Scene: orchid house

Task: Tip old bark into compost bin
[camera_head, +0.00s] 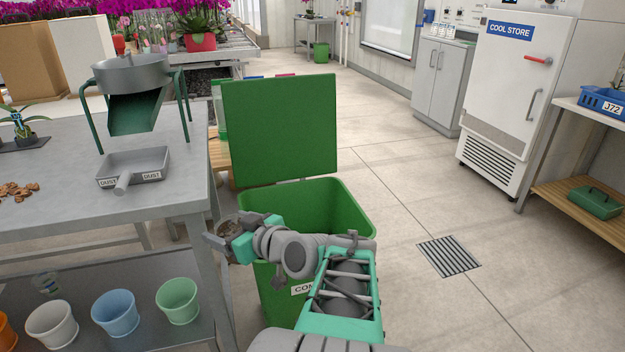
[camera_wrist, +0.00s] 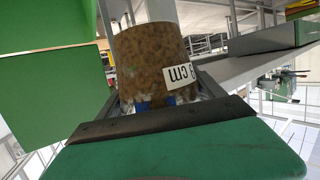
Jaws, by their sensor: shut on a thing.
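The green compost bin (camera_head: 285,285) stands right of the bench with its lid (camera_head: 280,130) raised. Its open mouth faces up, and my arm crosses in front of it. My gripper (camera_head: 229,244) is at the bin's left side, between bin and bench. It is shut on a clear pot of brown bark (camera_head: 226,229), which is mostly hidden behind the gripper in the head view. The pot fills the middle of the wrist view (camera_wrist: 155,62), packed with bark and bearing a white label ending in "cm". I cannot tell its exact tilt.
The grey bench (camera_head: 60,205) at left holds a sieve with a chute (camera_head: 135,75), a dust tray (camera_head: 150,163) and loose bark pieces (camera_head: 18,190). Coloured pots (camera_head: 115,312) stand on its lower shelf. The floor right of the bin is clear, with a drain grate (camera_head: 449,256).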

